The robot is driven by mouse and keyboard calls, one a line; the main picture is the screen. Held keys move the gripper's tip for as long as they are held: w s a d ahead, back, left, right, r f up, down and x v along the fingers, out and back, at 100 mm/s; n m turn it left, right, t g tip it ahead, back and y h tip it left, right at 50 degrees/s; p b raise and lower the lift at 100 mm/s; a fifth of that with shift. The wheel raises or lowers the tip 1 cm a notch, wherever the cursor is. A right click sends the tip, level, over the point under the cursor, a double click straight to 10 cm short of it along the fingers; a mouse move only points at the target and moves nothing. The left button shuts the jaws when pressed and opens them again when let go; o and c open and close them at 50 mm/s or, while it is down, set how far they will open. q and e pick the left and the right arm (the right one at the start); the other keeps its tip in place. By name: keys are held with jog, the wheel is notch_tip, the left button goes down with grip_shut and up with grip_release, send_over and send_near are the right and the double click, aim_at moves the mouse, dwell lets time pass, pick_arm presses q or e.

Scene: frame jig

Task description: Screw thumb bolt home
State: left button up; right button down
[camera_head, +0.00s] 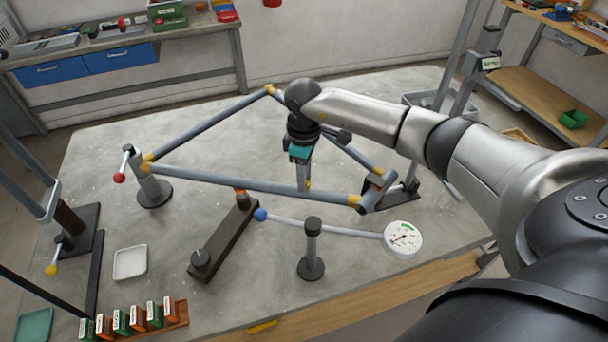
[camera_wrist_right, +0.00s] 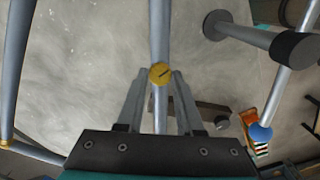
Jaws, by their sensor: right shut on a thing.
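The grey tubular frame (camera_head: 240,180) with yellow joints lies raised above the grey table on its supports. My right gripper (camera_head: 304,187) reaches down inside the frame from above. A small yellow knob, which looks like the thumb bolt (camera_head: 309,184), shows at its fingertips. How deep the bolt sits cannot be seen. My left gripper is out of view.
A round dial gauge (camera_head: 403,238) and a blue-ended arm (camera_head: 262,215) stand on a post in front of the frame. A red-knobbed clamp (camera_head: 119,178) stands left. A dark bar (camera_head: 222,240), a white tray (camera_head: 130,262) and several labelled boxes (camera_head: 137,318) are near the front edge.

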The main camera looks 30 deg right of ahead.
jog(key=shift+w+d+r, duration=0.1)
jog(key=shift+w+r, duration=0.05)
jog(key=shift+r, duration=0.05)
jog(key=c, duration=0.9)
grip_release()
jog(key=o, duration=0.4)
jog(key=shift+f, duration=0.1)
notch_tip(320, 180, up, 15)
jog(key=shift+r+b, duration=0.15)
jog(key=shift+b, duration=0.2)
